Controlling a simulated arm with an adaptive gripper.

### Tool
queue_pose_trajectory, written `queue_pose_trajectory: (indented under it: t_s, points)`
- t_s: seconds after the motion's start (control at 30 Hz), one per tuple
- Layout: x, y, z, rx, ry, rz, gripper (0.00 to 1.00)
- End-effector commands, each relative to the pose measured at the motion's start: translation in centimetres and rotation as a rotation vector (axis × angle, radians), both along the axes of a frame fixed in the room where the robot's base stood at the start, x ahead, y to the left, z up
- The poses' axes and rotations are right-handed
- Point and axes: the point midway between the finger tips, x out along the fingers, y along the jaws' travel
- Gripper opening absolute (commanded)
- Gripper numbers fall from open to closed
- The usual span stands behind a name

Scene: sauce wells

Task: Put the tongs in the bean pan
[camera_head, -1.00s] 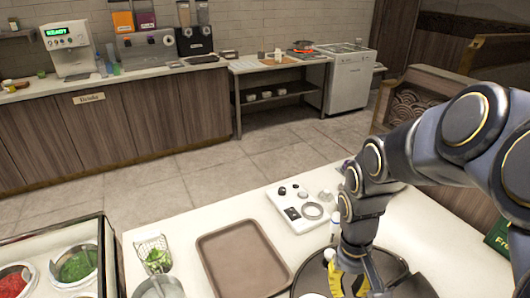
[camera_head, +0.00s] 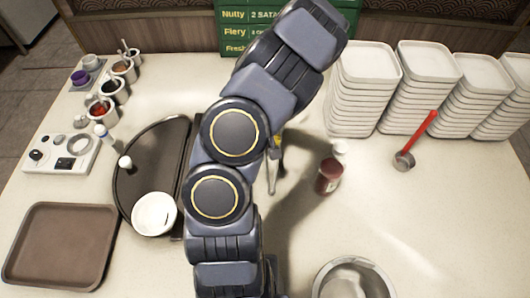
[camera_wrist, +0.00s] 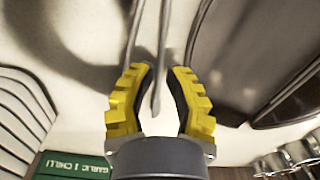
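My gripper (camera_wrist: 157,82) is open in the wrist view, its two yellow fingers spread. Thin metal bars, which look like the tongs (camera_wrist: 163,40), run down the wrist view, and one bar's end lies between the fingers. I cannot tell whether the fingers touch it. In the head view my arm hides most of the gripper (camera_head: 275,148); a yellow part and a thin metal piece of the tongs (camera_head: 272,176) show beside the arm, over the table. No pan that I can identify as the bean pan shows now.
A black round tray (camera_head: 140,165) with a white bowl (camera_head: 154,213) lies left of my arm. A sauce bottle (camera_head: 328,176), a red-handled ladle (camera_head: 418,138), stacked white trays (camera_head: 362,90) and a metal pot (camera_head: 352,280) are to the right. A brown tray (camera_head: 60,240) is at left.

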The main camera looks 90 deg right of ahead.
Motion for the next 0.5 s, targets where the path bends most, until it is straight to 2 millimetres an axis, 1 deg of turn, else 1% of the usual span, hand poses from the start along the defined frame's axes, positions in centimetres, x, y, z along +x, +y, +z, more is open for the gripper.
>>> queue_pose_trajectory:
  t_s: [0.23, 0.3, 0.4, 0.5]
  points:
    - [0.2, 0.6, -3.3, 0.007, 0.000, 0.002, 0.11]
    - [0.1, 0.5, -4.2, 0.005, 0.002, 0.001, 0.11]
    - [0.1, 0.5, -4.9, 0.004, 0.002, 0.001, 0.11]
    - [0.1, 0.5, -5.2, 0.002, 0.001, 0.002, 0.11]
